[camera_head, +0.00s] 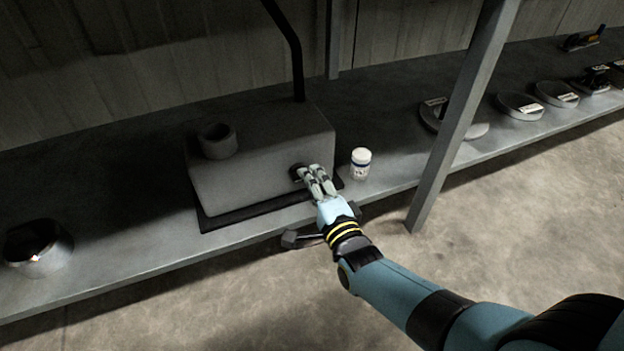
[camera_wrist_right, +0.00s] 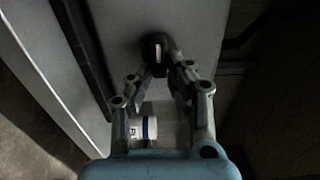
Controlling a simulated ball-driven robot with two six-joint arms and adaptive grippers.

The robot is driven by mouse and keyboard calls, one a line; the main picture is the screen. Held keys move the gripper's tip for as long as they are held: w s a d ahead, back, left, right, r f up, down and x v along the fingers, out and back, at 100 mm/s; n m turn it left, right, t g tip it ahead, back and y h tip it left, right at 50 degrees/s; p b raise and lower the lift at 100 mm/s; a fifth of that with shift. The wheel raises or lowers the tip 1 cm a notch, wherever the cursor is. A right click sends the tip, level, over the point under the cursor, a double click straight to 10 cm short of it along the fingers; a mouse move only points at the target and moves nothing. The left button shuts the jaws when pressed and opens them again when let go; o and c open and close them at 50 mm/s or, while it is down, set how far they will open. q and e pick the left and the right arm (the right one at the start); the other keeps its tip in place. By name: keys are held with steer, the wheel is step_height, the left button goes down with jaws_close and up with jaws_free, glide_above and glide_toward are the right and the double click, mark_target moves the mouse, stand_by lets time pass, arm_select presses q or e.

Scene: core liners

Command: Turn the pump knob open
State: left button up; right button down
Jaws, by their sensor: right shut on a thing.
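The pump is a grey box (camera_head: 250,175) on the long bench, with a short round port on top and a black pipe rising behind it. Its dark knob (camera_head: 297,171) sits on the front face near the right end. The knob also shows in the right wrist view (camera_wrist_right: 154,50), black with a pale mark on it. My right gripper (camera_head: 306,172) reaches the knob from the front right, and its fingers are shut on the knob's sides. The fingers partly cover the knob in the head view. My left gripper is out of view.
A small white bottle (camera_head: 361,158) stands on the bench just right of the pump; it also shows in the right wrist view (camera_wrist_right: 143,128). A slanted post (camera_head: 462,115) stands right of it. Several round dishes lie further right. A metal pot (camera_head: 40,250) stands at left.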

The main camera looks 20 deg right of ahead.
steer(key=c, duration=1.3)
jaws_free()
steer(key=s, duration=0.7)
steer(key=shift+s+d, duration=0.15)
steer(key=shift+s, duration=0.15)
